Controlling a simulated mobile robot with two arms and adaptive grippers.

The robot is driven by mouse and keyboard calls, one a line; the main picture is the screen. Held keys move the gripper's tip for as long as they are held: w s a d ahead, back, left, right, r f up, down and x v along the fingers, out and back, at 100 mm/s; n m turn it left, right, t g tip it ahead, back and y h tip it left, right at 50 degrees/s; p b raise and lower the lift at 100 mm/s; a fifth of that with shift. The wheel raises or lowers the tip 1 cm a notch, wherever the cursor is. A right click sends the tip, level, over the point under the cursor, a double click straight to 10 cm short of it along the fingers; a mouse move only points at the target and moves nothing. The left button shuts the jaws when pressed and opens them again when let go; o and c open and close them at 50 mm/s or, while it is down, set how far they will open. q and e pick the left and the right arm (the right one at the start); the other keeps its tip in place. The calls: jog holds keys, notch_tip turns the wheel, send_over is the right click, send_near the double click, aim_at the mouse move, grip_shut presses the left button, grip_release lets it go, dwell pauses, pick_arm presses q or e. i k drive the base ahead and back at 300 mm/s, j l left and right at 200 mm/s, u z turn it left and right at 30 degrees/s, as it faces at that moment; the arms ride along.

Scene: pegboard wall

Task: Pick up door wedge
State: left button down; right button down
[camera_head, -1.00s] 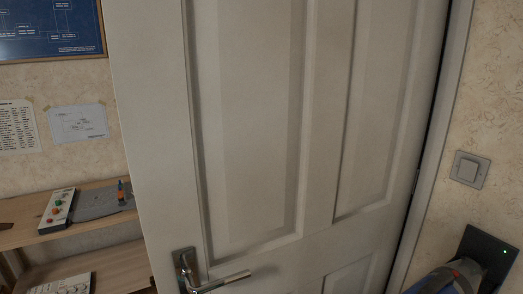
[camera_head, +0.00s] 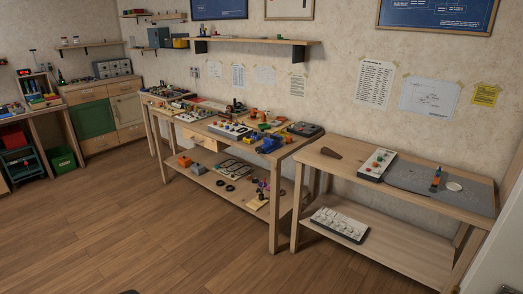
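A small dark brown wedge-shaped piece (camera_head: 331,153), which looks like the door wedge, lies on the top of the right-hand wooden table (camera_head: 312,160), near its left end. It is to the left of a white panel with coloured buttons (camera_head: 377,165). Neither of my grippers is in view.
The right table also holds a grey mat (camera_head: 411,176) with small items, and a white keypad-like board (camera_head: 340,225) on its lower shelf. A cluttered workbench (camera_head: 280,155) stands to its left. The white door edge (camera_head: 505,255) is at the right. The wooden floor (camera_head: 150,220) in front is clear.

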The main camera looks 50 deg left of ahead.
aim_at(325, 150)
jog(key=u, duration=1.05)
jog(key=z, duration=2)
jog(key=u, duration=2)
jog(key=i+j, duration=0.2)
jog(key=j, duration=0.2)
jog(key=i+j+u, duration=0.15)
jog(key=i+j, duration=0.15)
jog(key=i+j+u, duration=0.15)
jog(key=i, duration=0.25)
jog(key=i+j+u, duration=0.15)
jog(key=i, duration=0.25)
jog(key=j, duration=0.1)
